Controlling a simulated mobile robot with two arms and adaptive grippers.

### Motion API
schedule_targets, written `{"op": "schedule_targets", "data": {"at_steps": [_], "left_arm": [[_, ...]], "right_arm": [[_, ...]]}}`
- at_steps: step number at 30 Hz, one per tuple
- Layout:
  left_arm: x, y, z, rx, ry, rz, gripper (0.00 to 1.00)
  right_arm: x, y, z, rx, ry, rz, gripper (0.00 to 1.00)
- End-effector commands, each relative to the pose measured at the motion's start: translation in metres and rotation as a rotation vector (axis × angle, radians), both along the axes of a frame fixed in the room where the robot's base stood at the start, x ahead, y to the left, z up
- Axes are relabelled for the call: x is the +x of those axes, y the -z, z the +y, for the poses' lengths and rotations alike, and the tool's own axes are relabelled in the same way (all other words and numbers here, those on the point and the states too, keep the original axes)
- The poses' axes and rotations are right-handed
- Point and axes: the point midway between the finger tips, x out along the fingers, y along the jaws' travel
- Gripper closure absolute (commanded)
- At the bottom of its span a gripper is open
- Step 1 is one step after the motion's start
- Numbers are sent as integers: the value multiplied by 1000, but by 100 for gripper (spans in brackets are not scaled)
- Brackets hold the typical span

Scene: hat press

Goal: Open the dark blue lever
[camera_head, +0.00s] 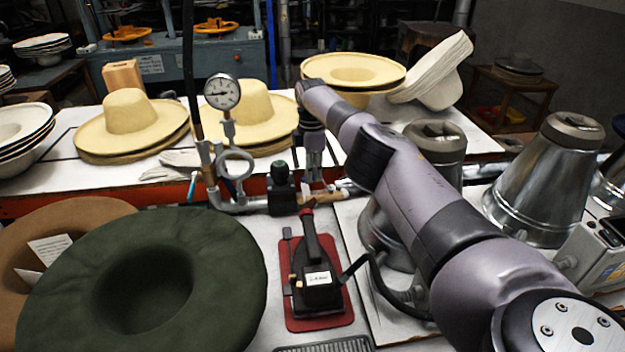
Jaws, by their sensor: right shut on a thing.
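My right arm reaches in from the lower right, and its gripper (314,172) points down at the pipe (250,206) along the table's front edge. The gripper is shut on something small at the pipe. From its place this is the dark blue lever, but the fingers hide it and I cannot make out its colour or angle. Just left of the gripper stands a dark valve block with a round knob (281,174). Further left, a pressure gauge (222,92) rises above a grey ring-shaped pipe. My left gripper is not in view.
A black iron (317,282) stands on a red mat (320,323) below the gripper. A dark green hat (220,262) fills the lower left. Metal cones (545,190) stand at the right. Straw hats (128,112) line the white table behind.

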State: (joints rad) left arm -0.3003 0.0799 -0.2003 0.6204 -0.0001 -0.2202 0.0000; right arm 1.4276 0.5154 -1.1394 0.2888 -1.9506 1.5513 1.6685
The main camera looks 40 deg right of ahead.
Motion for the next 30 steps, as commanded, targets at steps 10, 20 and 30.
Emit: {"op": "schedule_targets", "data": {"at_steps": [10, 20, 30], "left_arm": [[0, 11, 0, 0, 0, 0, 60], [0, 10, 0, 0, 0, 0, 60], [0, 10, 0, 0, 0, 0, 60]], "right_arm": [[3, -1, -1, -1, 38, -3, 100], [3, -1, -1, -1, 39, -3, 100], [3, -1, -1, -1, 39, -2, 67]]}}
